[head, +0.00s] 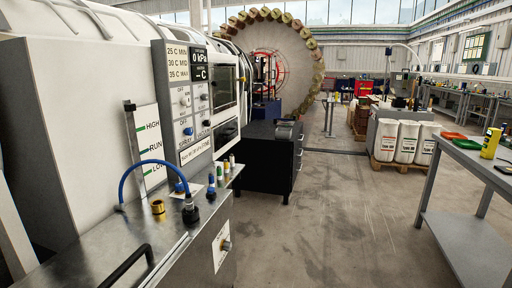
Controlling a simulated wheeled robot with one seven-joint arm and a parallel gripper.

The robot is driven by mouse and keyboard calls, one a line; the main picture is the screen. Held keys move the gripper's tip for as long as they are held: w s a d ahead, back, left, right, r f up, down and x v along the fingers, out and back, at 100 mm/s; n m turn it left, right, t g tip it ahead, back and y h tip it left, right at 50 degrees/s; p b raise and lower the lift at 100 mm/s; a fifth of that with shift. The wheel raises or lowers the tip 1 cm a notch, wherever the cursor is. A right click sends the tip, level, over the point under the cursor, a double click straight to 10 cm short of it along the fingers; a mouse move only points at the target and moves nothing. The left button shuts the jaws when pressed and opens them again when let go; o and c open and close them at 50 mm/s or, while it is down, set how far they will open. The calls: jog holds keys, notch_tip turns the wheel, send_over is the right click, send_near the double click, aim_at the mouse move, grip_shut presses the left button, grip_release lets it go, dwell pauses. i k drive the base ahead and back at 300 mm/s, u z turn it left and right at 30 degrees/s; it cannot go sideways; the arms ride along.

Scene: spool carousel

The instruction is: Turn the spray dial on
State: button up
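The spray dial (188,131) is a small blue knob on the grey control panel (171,78) of the large white machine at left. The word SPRAY is printed under it and OFF above it. The picture is too small to tell which way the dial points. To its right is another small dial (205,123) with a label that seems to read VACUUM. Two more dials sit above these. My gripper is not in view.
Below the panel is a metal bench (88,259) with a blue hose (150,163), a brass fitting (158,206), several bottles and a black handle (128,266). A black cabinet (265,160) stands beyond. Grey floor (330,215) is clear up to a right-hand table (470,165).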

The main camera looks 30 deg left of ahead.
aim_at(188, 131)
jog(key=u, duration=0.15)
jog(key=i, duration=1.15)
jog(key=u, duration=0.75)
jog(key=i, duration=1)
jog(key=u, duration=0.95)
jog(key=i, duration=0.45)
jog(key=u, duration=0.3)
